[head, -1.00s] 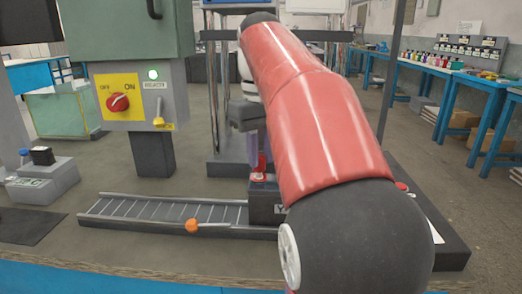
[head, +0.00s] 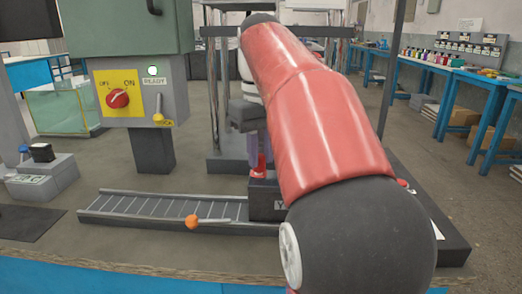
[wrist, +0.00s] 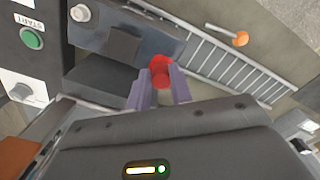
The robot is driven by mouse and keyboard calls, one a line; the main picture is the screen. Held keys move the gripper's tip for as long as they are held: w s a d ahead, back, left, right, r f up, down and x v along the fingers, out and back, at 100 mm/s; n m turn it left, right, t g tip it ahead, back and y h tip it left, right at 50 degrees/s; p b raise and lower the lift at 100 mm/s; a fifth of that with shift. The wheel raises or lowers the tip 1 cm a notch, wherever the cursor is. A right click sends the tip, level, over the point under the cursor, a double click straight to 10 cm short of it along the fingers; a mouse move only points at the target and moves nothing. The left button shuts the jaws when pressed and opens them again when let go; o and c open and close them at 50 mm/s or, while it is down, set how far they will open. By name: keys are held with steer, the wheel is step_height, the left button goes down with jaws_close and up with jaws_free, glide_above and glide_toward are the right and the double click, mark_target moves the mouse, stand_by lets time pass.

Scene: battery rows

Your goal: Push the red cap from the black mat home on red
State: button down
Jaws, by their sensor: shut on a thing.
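The red cap (wrist: 160,70) is between the two purple-grey fingers of my gripper (wrist: 159,88) in the wrist view. In the head view my gripper (head: 257,147) points down, shut on the red cap (head: 261,168), at the top of a dark block (head: 264,198) at the rail's right end. I cannot tell whether the cap sits on a terminal or just above it. The red terminal itself is hidden. The black mat (head: 28,222) at the far left is bare where it shows.
A slotted rail (head: 150,207) with an orange-knobbed lever (head: 192,221) runs left of the block. A control box (head: 135,95) with a red switch and lit lamp stands behind it. My arm hides the area to the right. A green start button (wrist: 32,39) shows in the wrist view.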

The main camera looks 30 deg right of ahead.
steer(key=shift+f, duration=0.45)
stand_by(0.4)
steer(key=c, duration=0.7)
jaws_free()
steer(key=shift+r, duration=0.1)
step_height(320, 180, up, 2)
steer(key=shift+r+p, duration=0.2)
steer(key=shift+p, duration=0.9)
steer(key=shift+r, duration=2.25)
